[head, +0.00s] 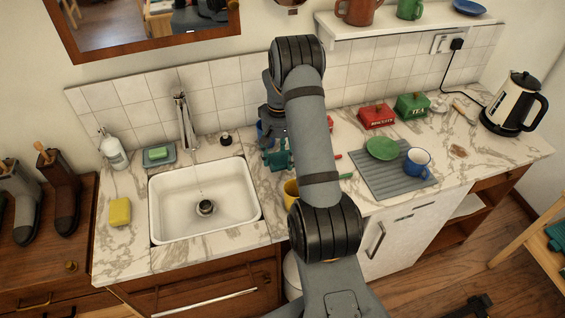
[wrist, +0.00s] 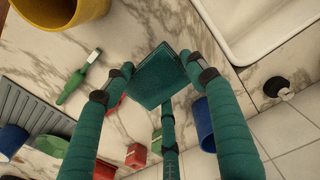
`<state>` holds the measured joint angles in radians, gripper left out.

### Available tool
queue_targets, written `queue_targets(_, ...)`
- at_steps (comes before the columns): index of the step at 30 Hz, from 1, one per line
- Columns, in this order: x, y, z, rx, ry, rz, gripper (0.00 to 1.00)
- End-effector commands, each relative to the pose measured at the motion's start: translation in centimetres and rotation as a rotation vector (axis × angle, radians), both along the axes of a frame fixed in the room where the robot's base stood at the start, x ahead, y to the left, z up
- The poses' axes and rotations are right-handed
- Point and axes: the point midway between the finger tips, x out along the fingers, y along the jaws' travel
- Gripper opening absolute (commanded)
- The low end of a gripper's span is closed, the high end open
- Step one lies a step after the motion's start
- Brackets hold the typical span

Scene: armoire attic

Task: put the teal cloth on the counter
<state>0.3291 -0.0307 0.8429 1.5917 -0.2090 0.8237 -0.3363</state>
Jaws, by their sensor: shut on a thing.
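The teal cloth (wrist: 158,80) is a small folded square between the fingertips of my gripper (wrist: 159,76) in the wrist view. The teal fingers are shut on it from both sides. Marble counter (wrist: 135,30) shows behind it; I cannot tell whether the cloth touches the surface. In the head view my gripper (head: 277,159) is low over the counter (head: 230,146), just right of the sink, partly hidden by my arm. The cloth cannot be told apart from the teal fingers there.
The white sink (head: 204,200) is close by on the left. A yellow mug (wrist: 62,18), a green-handled brush (wrist: 78,80) and a blue cup (wrist: 204,125) stand or lie around the gripper. A grey drying mat (head: 385,185) holds a green plate and a blue mug (head: 418,163).

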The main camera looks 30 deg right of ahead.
Motion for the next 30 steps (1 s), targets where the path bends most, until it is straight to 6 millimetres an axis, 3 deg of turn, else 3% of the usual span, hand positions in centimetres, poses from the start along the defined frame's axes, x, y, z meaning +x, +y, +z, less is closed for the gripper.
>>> queue_targets(9,0.0,0.0,-3.7,0.001,0.0,0.0,0.35)
queue_targets(22,0.0,0.0,-4.6,0.0,-0.002,0.001,0.35)
queue_targets(23,0.0,0.0,-4.4,0.0,-0.002,0.0,0.57)
queue_targets(30,0.0,0.0,-4.3,0.0,-0.002,0.001,0.71)
